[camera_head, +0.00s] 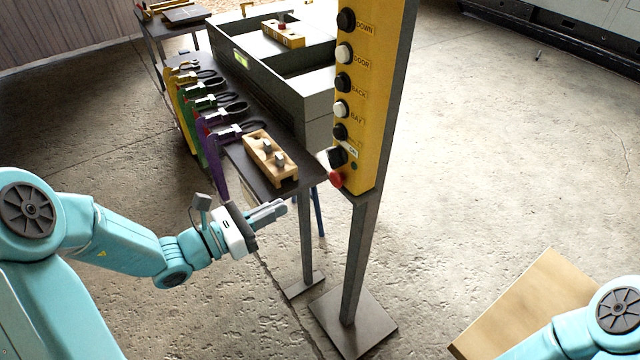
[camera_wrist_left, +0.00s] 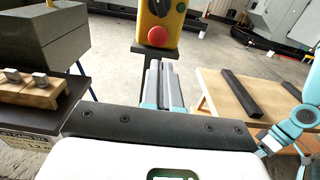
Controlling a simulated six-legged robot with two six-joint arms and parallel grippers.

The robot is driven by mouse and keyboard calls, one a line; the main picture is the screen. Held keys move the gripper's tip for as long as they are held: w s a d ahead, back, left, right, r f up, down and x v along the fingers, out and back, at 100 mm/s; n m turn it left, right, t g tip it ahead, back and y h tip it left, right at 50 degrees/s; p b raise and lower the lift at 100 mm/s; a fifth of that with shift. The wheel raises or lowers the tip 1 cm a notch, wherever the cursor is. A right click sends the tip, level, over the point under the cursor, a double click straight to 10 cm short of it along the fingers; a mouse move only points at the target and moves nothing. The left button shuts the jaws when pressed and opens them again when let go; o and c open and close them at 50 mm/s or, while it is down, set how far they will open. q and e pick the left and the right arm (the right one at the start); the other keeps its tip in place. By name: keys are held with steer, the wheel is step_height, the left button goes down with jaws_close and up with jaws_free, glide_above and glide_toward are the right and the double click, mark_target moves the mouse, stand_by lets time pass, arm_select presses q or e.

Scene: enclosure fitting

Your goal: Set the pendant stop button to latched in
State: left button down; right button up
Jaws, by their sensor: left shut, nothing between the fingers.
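The yellow pendant (camera_head: 368,110) is fixed on a grey post and carries a column of black and white buttons with labels. Its red stop button (camera_head: 336,180) sits at the bottom. In the left wrist view the red stop button (camera_wrist_left: 158,37) is straight ahead, above the fingertips. I cannot tell whether it is latched in. My left gripper (camera_head: 282,206) is shut and empty, to the left of the post and lower than the button, apart from it. Its fingers (camera_wrist_left: 162,66) point toward the pendant. My right gripper is not in the head view; only part of that arm shows.
A dark bench (camera_head: 262,180) stands left of the post with several coloured clamps and a wooden block (camera_head: 270,158) with metal pegs. A grey open box (camera_head: 310,95) is behind it. A wooden table (camera_wrist_left: 240,100) with dark bars is at the right. The post's square foot (camera_head: 352,325) is on the floor.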

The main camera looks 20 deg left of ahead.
mark_target(333, 179)
arm_select(q)
steer(key=p+x, duration=0.2)
steer(key=x, duration=0.9)
steer(key=shift+w, duration=0.15)
steer(key=shift+d, duration=0.1)
steer(key=shift+w+f, duration=0.1)
steer(key=shift+w+d+b, duration=0.35)
steer(key=shift+w+b, duration=0.05)
steer(key=shift+b, duration=0.1)
steer(key=shift+w+d, duration=0.1)
steer(key=shift+d, duration=0.1)
steer(key=shift+a+r, duration=0.15)
steer(key=shift+r, duration=0.2)
